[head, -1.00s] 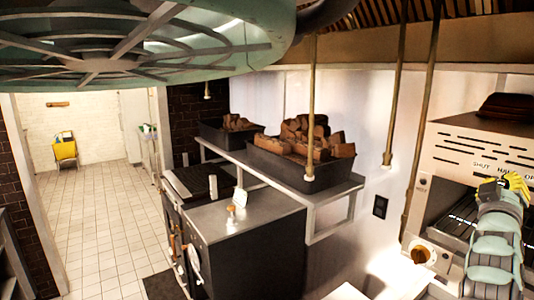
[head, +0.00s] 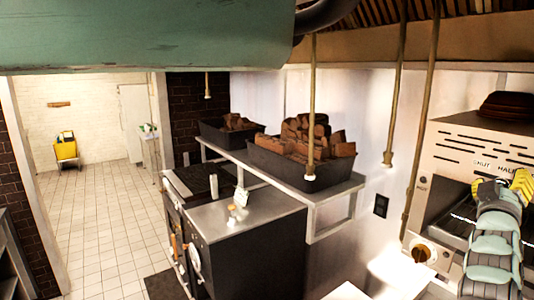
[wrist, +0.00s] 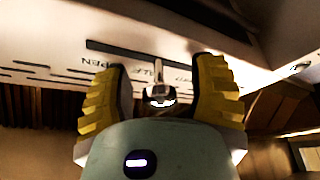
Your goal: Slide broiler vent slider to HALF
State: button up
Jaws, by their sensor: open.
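The broiler (head: 463,145) stands at the right in the head view, with SHUT and HALF lettering on its pale front. My gripper (head: 505,185) is in front of that panel, with yellow fingers apart, and hides the slider there. In the wrist view the panel appears upside down with a dark slot (wrist: 115,48). The vent slider (wrist: 160,94), a metal stem with a rounded knob, sticks out between the two open fingers of my gripper (wrist: 162,90). Gaps show on both sides of the knob. Its stem overlaps the HALF lettering; its exact setting is hard to tell.
A round knob (head: 423,251) sits at the broiler's lower left. A brown stacked object (head: 507,106) rests on its top. Hanging rods (head: 395,95) and a shelf with dark bins (head: 290,168) are to the left. Tiled floor (head: 105,215) is open at far left.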

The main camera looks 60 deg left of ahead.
jog(key=shift+s+f, duration=0.1)
jog(key=v, duration=1.1)
jog(key=shift+s, duration=0.45)
